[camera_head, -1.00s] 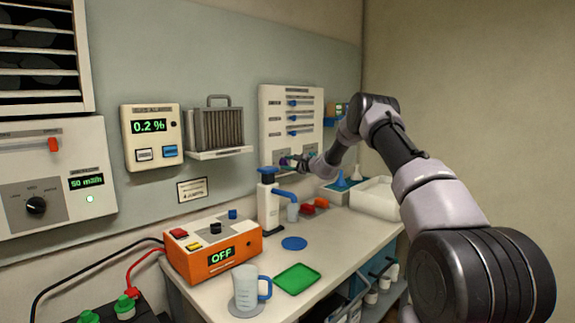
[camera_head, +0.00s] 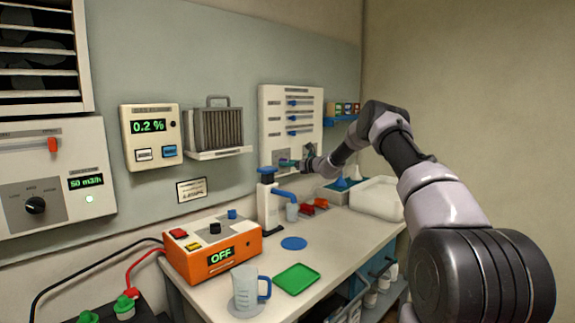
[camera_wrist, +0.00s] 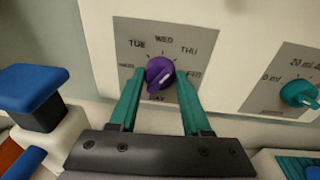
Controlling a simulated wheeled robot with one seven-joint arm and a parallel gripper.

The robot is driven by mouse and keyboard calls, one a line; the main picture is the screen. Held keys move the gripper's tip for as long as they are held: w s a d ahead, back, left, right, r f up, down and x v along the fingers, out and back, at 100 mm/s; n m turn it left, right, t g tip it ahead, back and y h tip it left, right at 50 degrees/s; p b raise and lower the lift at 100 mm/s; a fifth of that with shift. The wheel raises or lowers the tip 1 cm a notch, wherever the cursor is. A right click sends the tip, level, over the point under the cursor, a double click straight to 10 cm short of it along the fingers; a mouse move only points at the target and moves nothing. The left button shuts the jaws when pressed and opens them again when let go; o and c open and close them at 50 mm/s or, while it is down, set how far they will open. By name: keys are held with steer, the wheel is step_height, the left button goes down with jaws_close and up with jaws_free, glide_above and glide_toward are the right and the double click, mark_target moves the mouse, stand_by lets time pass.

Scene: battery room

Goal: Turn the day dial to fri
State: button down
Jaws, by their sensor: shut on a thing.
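The day dial (camera_wrist: 159,73) is a purple round knob with a white pointer mark, low on a white wall panel (camera_head: 273,98). In the wrist view its label plate (camera_wrist: 145,28) reads TUE, WED, THU and FRI, with a partly hidden label at left and DAY below. The white mark slants up and right, towards the THU and FRI side; its exact setting is hard to tell. My gripper (camera_wrist: 160,77) has its teal fingers on both sides of the dial, shut on it. In the head view my gripper (camera_head: 292,163) reaches the panel's lower part, hiding the dial.
A teal knob (camera_wrist: 298,93) with volume labels sits right of the dial. A blue-topped pump (camera_head: 268,200) stands below the panel; its blue top (camera_wrist: 33,88) is at left in the wrist view. Red items (camera_head: 314,206) and a white container (camera_head: 377,198) stand nearby.

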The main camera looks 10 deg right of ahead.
steer(key=m, duration=0.3)
steer(key=m+y, duration=0.1)
steer(key=m, duration=0.6)
steer(key=shift+f+m, duration=0.25)
steer(key=shift+m, duration=0.05)
stand_by(0.5)
steer(key=shift+c, duration=1.8)
jaws_free()
steer(key=shift+d+r, duration=0.1)
steer(key=v, duration=1)
steer(key=shift+s+d+f, duration=0.2)
steer(key=shift+s+f, duration=0.1)
steer(key=shift+s, duration=0.05)
